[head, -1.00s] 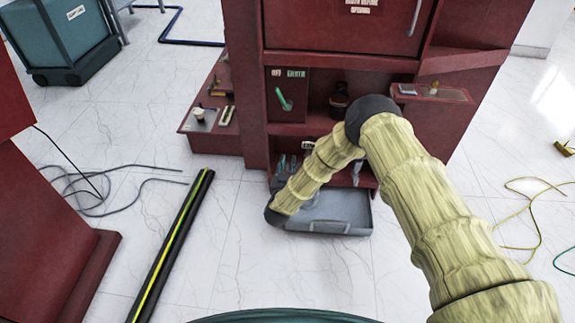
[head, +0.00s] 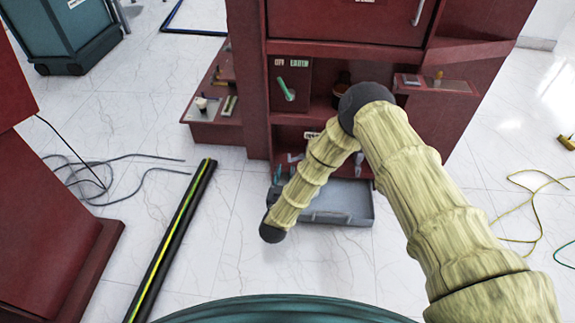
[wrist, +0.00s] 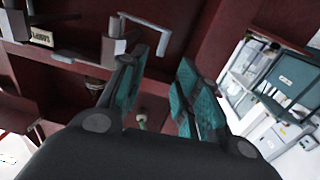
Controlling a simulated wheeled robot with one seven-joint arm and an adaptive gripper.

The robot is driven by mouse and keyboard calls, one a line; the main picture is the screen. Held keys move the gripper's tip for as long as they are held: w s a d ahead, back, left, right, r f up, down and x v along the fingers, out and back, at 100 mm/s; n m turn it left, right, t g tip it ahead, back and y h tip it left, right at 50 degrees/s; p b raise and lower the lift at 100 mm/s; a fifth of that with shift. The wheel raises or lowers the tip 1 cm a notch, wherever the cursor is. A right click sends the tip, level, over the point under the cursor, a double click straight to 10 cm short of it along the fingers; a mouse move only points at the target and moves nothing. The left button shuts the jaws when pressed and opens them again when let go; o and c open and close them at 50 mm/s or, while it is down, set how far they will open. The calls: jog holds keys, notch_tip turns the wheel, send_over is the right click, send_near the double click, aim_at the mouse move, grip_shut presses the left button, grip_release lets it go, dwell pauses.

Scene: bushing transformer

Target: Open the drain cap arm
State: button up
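My gripper (wrist: 158,90) is open in the wrist view, its two teal-padded fingers apart with nothing held between them. A pale green knob-like part (wrist: 141,122) shows in the gap, farther back. A grey bent bar (wrist: 146,20) and a grey block (wrist: 115,42) are just beyond the left finger; I cannot tell surely whether this is the drain cap arm. In the head view my gripper is mostly hidden by my forearm; teal finger parts (head: 278,173) show at the lower opening of the red cabinet (head: 245,70). Small grey fittings (head: 357,163) are to the right.
A grey tray (head: 345,217) lies below the opening. A green lever (head: 286,88) is on the panel above. A black pole with a yellow-green stripe (head: 170,245) lies left. A dark cable (head: 85,175) and yellow cable (head: 535,205) lie on the floor.

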jog(key=shift+s+a, duration=0.1)
jog(key=shift+s, duration=1.05)
jog(key=s+d+f+n+g+y, duration=0.1)
jog(key=s+d+f+g+y, duration=0.1)
jog(key=s+d+f+g, duration=0.4)
jog(key=s+d+f+n+g+y, duration=0.1)
jog(key=s+d+f+g, duration=0.2)
jog(key=s+d+f, duration=0.55)
jog(key=s+d+r+g, duration=0.3)
jog(key=s+d, duration=0.1)
jog(key=s, duration=0.5)
jog(key=s+d+r+m+g, duration=0.1)
jog(key=s+d+r+g, duration=0.2)
jog(key=s, duration=0.7)
jog(key=s+d+r+g, duration=0.25)
jog(key=s+d, duration=0.25)
jog(key=s, duration=0.4)
notch_tip(320, 180, up, 34)
jog(key=p, duration=3.5)
jog(key=shift+s+d+r+h, duration=0.25)
jog(key=shift+s+h, duration=0.1)
jog(key=shift+h, duration=0.05)
